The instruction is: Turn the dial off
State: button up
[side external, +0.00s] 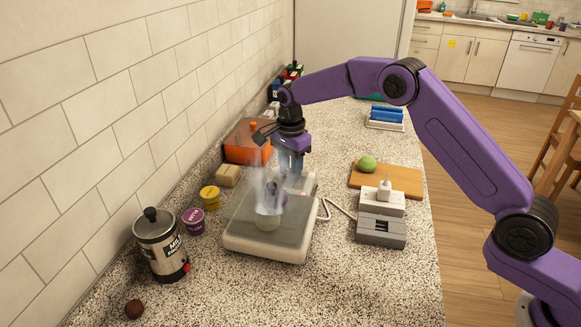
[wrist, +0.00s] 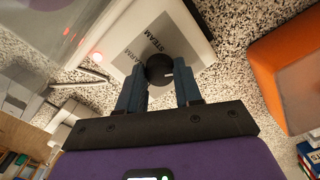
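In the wrist view, the appliance panel (wrist: 187,25) reads "STEAM", with a second, partly hidden word nearby. The round black dial (wrist: 159,67) has a short white mark pointing right in that view. My gripper (wrist: 161,82) is open, its blue fingers on either side of the dial; I cannot tell whether they touch it. In the side view my gripper (side external: 290,168) points down at the appliance's far edge, hiding the dial.
An orange box (side external: 246,142) stands behind left. A silver canister (side external: 160,245), purple tub (side external: 194,222) and yellow tub (side external: 210,198) line the wall. A grey power unit (side external: 381,228) and a cutting board (side external: 402,181) with a green fruit are right. The front counter is mostly clear.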

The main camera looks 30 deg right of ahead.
jog(key=shift+n, duration=0.4)
jog(key=n, duration=1.7)
jog(key=shift+n, duration=0.3)
jog(key=n, duration=0.5)
jog(key=shift+n, duration=0.4)
jog(key=o, duration=1)
jog(key=shift+o, duration=0.2)
jog(key=shift+r, duration=0.1)
